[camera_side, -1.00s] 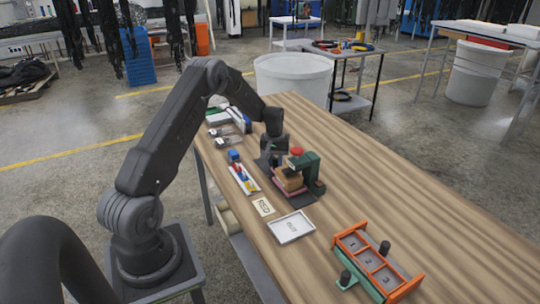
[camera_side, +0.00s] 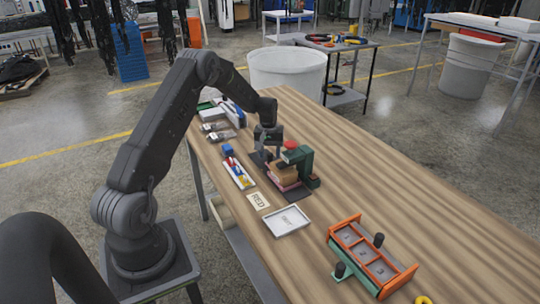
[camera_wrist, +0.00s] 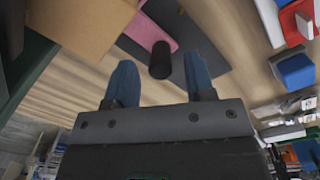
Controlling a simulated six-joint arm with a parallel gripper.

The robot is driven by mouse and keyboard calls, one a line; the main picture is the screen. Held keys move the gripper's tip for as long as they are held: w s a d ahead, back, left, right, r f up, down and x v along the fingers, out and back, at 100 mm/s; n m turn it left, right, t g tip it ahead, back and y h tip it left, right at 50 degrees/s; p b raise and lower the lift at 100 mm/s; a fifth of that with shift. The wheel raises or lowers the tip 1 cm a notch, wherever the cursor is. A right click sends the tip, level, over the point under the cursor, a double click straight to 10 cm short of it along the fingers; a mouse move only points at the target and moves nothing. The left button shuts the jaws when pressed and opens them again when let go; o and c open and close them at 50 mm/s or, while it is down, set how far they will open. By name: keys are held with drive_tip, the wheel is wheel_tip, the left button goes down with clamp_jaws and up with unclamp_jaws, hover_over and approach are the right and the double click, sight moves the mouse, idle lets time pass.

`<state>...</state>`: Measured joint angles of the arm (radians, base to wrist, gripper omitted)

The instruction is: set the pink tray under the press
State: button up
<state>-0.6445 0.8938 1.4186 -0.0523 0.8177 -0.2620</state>
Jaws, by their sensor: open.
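The pink tray (camera_side: 288,187) shows as a thin pink edge under a tan block (camera_side: 283,173) in the side view; it also shows in the wrist view (camera_wrist: 152,22). The green press (camera_side: 305,165) with a red knob stands against the block's right side, its head overlapping the block's top in the picture. I cannot tell how far under the head the tray lies. My gripper (camera_side: 264,154) is at the tray's far left side.
A dark mat (camera_side: 297,195) lies beneath the press and tray. A white tray (camera_side: 286,220), a card reading RED (camera_side: 258,201) and a bin of coloured parts (camera_side: 239,173) are nearby. An orange three-slot rack (camera_side: 370,255) stands at the front. The table's right side is clear.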

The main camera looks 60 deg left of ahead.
wheel_tip(320, 180, up, 13)
drive_tip(key=shift+s+a+f, duration=0.15)
drive_tip(key=shift+s, duration=0.1)
drive_tip(key=shift+a, duration=0.1)
drive_tip(key=shift+c, duration=0.6)
drive_tip(key=s+a+f+n+h, duration=0.1)
drive_tip(key=a+n, duration=0.2)
drive_tip(key=s+a+n+h, duration=0.1)
drive_tip(key=a+n, duration=0.2)
drive_tip(key=a+f+n+h, duration=0.1)
drive_tip(key=a+n, duration=0.2)
drive_tip(key=n, duration=0.1)
drive_tip(key=shift+s+a+f+t+h, duration=0.25)
drive_tip(key=shift+s+f+t+h, duration=0.1)
drive_tip(key=shift+s+t+h, duration=0.05)
drive_tip(key=c, duration=0.8)
drive_tip(key=shift+s+a+f+n, duration=0.1)
drive_tip(key=shift+a+n, duration=0.15)
drive_tip(key=shift+n, duration=0.05)
drive_tip(key=x, duration=0.9)
drive_tip(key=shift+d+f, duration=0.25)
drive_tip(key=shift+f, duration=0.1)
drive_tip(key=shift+w+d+r, duration=0.1)
drive_tip(key=shift+w+d, duration=0.15)
drive_tip(key=shift+d, duration=0.35)
drive_tip(key=shift+w+d, duration=0.25)
drive_tip(key=shift+d, duration=0.35)
drive_tip(key=shift+w+d, duration=0.25)
drive_tip(key=shift+d, duration=0.45)
